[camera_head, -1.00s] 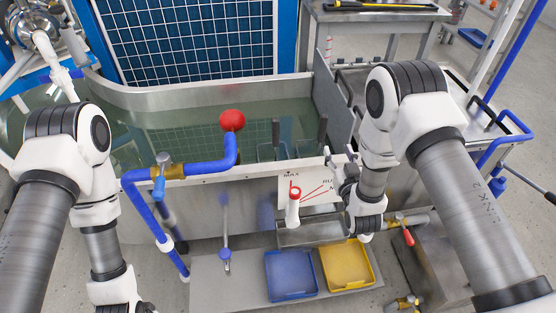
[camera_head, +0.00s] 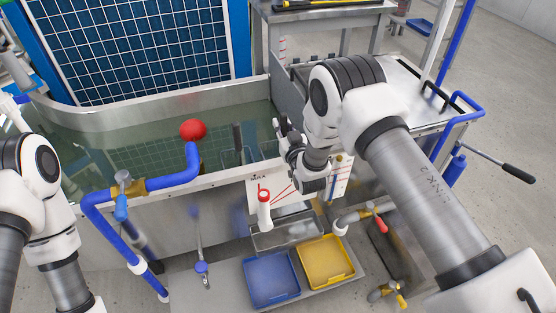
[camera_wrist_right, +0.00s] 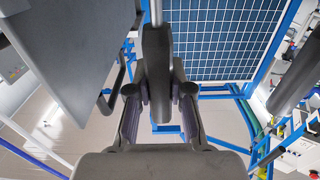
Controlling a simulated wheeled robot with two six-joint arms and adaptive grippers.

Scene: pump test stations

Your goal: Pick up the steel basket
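The steel basket (camera_head: 235,157) is a wire basket in the water at the near right part of the tank. A dark upright handle (camera_head: 237,137) rises at its left side; its right part is mostly hidden behind my right gripper (camera_head: 284,136). In the right wrist view, a dark upright grip (camera_wrist_right: 157,65) stands between the fingers of my right gripper (camera_wrist_right: 160,98). The fingertips are close on both sides of it; I cannot tell whether they press on it. My left gripper is out of view; only the left arm shows.
The tank's front rim (camera_head: 215,181) runs below the basket. A blue tray (camera_head: 271,280) and a yellow tray (camera_head: 326,262) lie below. A steel bench (camera_head: 405,92) stands at the right.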

